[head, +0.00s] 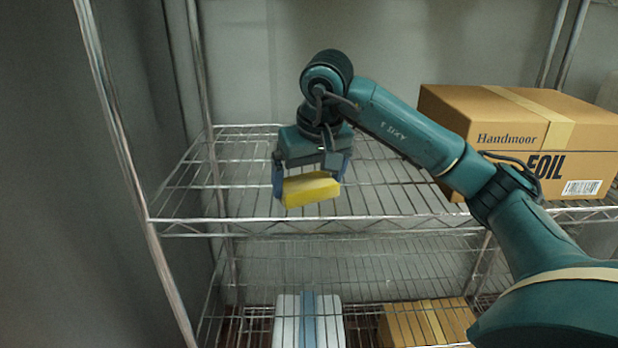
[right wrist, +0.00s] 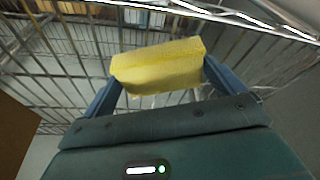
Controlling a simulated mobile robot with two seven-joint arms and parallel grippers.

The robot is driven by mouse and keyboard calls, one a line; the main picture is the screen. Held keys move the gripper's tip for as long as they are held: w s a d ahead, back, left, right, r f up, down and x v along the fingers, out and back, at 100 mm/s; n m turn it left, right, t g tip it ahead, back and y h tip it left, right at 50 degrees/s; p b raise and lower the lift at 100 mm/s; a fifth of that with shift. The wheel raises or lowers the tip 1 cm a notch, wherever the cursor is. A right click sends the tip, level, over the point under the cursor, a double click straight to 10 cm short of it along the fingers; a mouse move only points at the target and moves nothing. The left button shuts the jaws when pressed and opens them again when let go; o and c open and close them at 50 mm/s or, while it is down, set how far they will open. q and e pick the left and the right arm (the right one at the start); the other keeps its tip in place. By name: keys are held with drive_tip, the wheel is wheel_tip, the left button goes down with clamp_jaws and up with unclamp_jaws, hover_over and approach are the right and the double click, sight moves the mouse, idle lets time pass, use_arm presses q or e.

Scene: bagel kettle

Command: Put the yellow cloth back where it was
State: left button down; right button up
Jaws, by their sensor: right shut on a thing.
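The yellow cloth (head: 311,190) is a folded, block-like yellow piece. My right gripper (head: 309,186) is shut on it, with one blue finger at each side. In the head view the gripper points down over the left part of the upper wire shelf (head: 385,206). The cloth also shows between the fingers in the right wrist view (right wrist: 160,65), with wire bars beyond it. I cannot tell whether the cloth touches the shelf or hangs just above it. My left gripper is not in view.
A brown cardboard foil box (head: 510,150) stands on the right of the upper shelf. A metal post (head: 135,170) rises at the shelf's left front. A white and blue box (head: 290,325) and a brown box (head: 432,322) are on the lower level. The upper shelf's left side is clear.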

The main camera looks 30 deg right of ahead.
drive_tip(key=o, duration=0.5)
drive_tip(key=shift+f, duration=0.1)
